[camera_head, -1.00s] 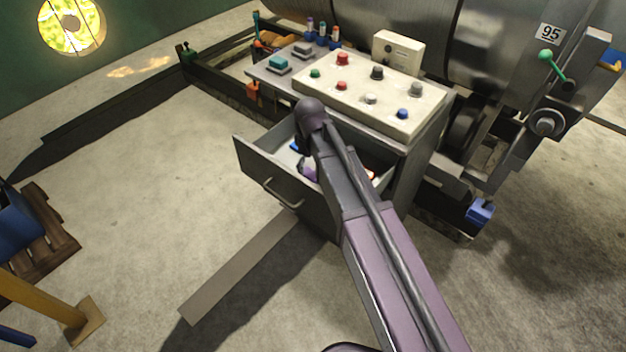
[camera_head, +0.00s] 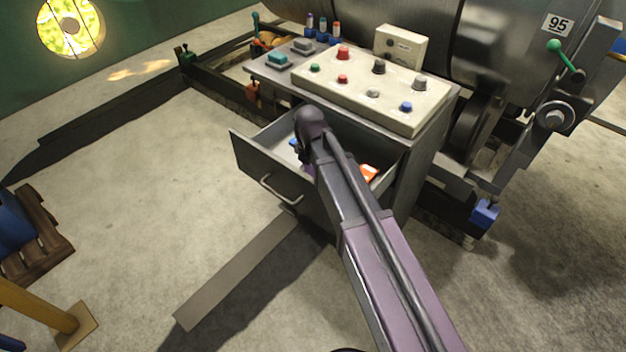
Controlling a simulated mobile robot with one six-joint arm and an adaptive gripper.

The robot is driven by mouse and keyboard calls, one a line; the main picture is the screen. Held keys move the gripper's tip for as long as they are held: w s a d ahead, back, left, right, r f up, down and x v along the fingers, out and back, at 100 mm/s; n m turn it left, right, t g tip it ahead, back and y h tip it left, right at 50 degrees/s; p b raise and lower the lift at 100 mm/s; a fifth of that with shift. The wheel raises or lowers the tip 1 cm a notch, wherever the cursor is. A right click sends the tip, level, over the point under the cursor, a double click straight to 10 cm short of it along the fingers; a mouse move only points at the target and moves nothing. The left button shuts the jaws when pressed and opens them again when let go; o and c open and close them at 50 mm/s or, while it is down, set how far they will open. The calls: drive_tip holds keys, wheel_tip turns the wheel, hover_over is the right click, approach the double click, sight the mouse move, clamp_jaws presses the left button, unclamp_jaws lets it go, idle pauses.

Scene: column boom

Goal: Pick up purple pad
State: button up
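The open drawer (camera_head: 262,160) of the grey cabinet holds a few small coloured things. My arm reaches over it from the bottom right, its dark rounded wrist (camera_head: 312,122) above the drawer. My gripper is mostly hidden under the wrist and arm, pointing down into the drawer, and its fingers cannot be made out. A small purple patch (camera_head: 308,169) shows beside the arm inside the drawer; it may be the purple pad, mostly covered. I cannot tell whether my gripper touches it. A blue piece (camera_head: 293,143) lies to its left and an orange piece (camera_head: 369,173) to its right.
A control panel (camera_head: 372,88) with coloured buttons tops the cabinet just behind the drawer. A large metal drum (camera_head: 400,25) and a lever with a green knob (camera_head: 554,46) stand behind and right. The floor (camera_head: 140,190) left of the drawer is mostly clear.

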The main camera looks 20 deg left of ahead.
idle(0.6)
drive_tip(key=c, duration=1.2)
